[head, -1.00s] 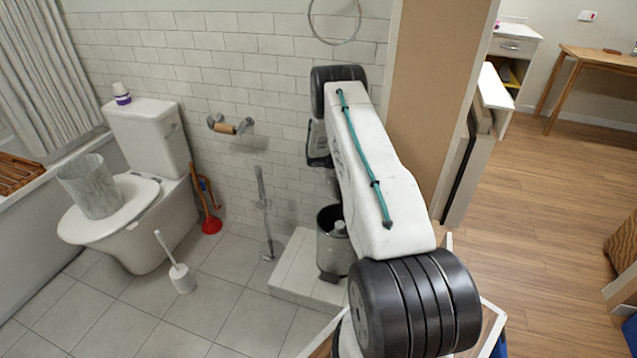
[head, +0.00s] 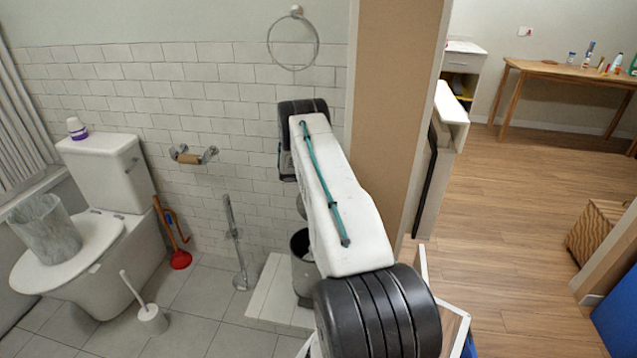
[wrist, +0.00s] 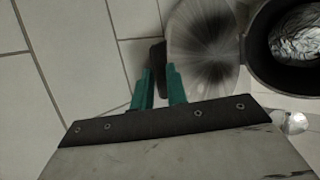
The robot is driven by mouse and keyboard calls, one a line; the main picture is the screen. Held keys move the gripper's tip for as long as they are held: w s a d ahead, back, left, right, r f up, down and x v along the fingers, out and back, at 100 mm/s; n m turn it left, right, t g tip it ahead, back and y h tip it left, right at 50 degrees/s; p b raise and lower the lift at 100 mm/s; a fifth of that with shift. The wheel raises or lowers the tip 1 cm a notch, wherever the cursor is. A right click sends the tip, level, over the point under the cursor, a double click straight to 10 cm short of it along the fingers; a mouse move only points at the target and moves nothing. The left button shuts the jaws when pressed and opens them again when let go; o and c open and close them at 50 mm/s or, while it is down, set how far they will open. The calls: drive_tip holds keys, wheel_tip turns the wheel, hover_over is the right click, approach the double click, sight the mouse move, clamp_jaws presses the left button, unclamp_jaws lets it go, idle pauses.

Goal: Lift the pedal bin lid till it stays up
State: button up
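The pedal bin (head: 303,272) stands on a white tiled step in the head view, partly behind my arm. Its dark open mouth shows there, and its black rim (wrist: 252,75) shows in the wrist view with crumpled foil inside. The lid (wrist: 205,45), a round brushed-metal disc, is swung open beside the mouth. A dark tab (wrist: 158,52) is at the lid's far edge from the bin. My gripper (wrist: 159,70) has its teal fingers close together on either side of this tab, apparently gripping it. In the head view my arm hides the fingers.
A toilet (head: 105,175) with a grey basket (head: 45,228) on its lid stands left. A toilet brush (head: 150,318), a red plunger (head: 180,260) and a metal stand (head: 236,240) are between. A partition (head: 395,110) rises just right of my arm. Wooden floor lies open beyond it.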

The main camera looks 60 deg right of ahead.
drive_tip(key=shift+o, duration=0.7)
drive_tip(key=shift+a+f, duration=0.1)
drive_tip(key=shift+f, duration=0.15)
drive_tip(key=shift+a, duration=0.1)
drive_tip(key=v, duration=0.7)
drive_tip(key=shift+w+r, duration=0.2)
drive_tip(key=shift+r, duration=0.3)
drive_tip(key=shift+s, duration=0.1)
